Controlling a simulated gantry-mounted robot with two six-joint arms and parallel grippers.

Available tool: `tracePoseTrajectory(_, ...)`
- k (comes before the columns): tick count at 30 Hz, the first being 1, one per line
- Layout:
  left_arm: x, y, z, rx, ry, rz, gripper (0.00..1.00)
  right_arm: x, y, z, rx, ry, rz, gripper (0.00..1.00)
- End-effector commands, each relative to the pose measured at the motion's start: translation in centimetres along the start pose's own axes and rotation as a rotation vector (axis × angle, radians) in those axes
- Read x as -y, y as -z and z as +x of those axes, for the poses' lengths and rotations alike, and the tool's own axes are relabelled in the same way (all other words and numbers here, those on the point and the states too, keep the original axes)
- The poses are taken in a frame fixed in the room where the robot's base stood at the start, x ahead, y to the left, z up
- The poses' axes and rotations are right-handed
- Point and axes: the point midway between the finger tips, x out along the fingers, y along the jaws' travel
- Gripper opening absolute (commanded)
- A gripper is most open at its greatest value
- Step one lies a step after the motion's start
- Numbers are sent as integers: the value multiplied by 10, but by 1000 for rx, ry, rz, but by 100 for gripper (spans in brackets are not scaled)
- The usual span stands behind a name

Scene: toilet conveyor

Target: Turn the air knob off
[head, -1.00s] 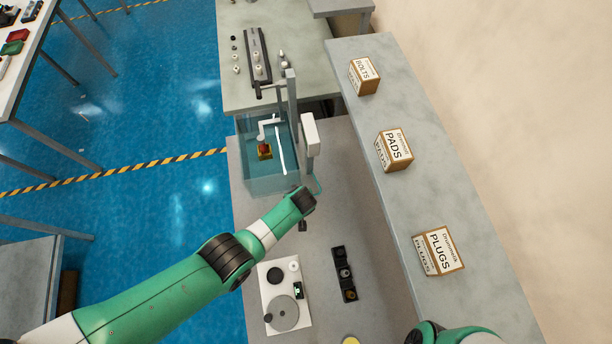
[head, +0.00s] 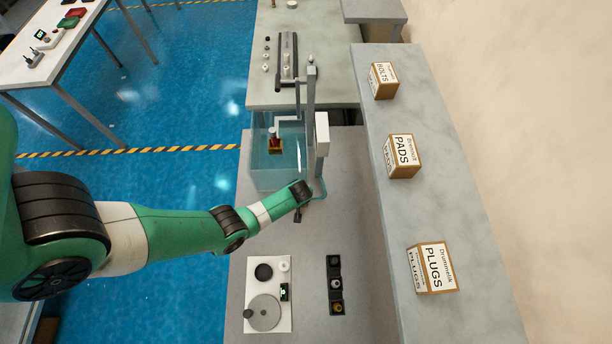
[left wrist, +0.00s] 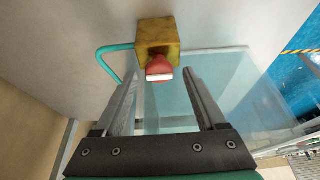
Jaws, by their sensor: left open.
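The air knob (left wrist: 158,67) is red with a white front edge and sits on a yellow block (left wrist: 157,40) in the left wrist view. A teal hose (left wrist: 111,62) joins the block's left side. My left gripper (left wrist: 160,80) is open, with its two fingers on either side of the knob's line and the knob at or just past the tips. I cannot tell whether they touch it. In the head view the left gripper (head: 298,215) is small and dark at the arm's end, beside the water tank's near right corner; the knob cannot be made out there. My right gripper is out of view.
The clear tank (head: 268,175) holds a yellow-and-red part (head: 275,146) under a white arm. A white panel (head: 268,312) and a black tray (head: 335,285) lie on the near bench. Boxes of bolts (head: 384,81), pads (head: 402,157) and plugs (head: 433,268) stand on the right shelf.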

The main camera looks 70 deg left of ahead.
Motion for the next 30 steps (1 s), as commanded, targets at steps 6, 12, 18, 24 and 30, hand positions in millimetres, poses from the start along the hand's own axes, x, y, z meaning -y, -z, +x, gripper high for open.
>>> tracePoseTrajectory(6,0,0,1,0,-1,1,73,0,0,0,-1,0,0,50)
tracePoseTrajectory(12,-1,0,1,0,-1,1,48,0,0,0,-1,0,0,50)
tracePoseTrajectory(18,-1,0,1,0,-1,1,12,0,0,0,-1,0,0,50)
tracePoseTrajectory(24,-1,0,1,0,-1,2,0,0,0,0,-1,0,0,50)
tracePoseTrajectory(30,0,0,0,1,-9,23,0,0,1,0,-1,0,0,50)
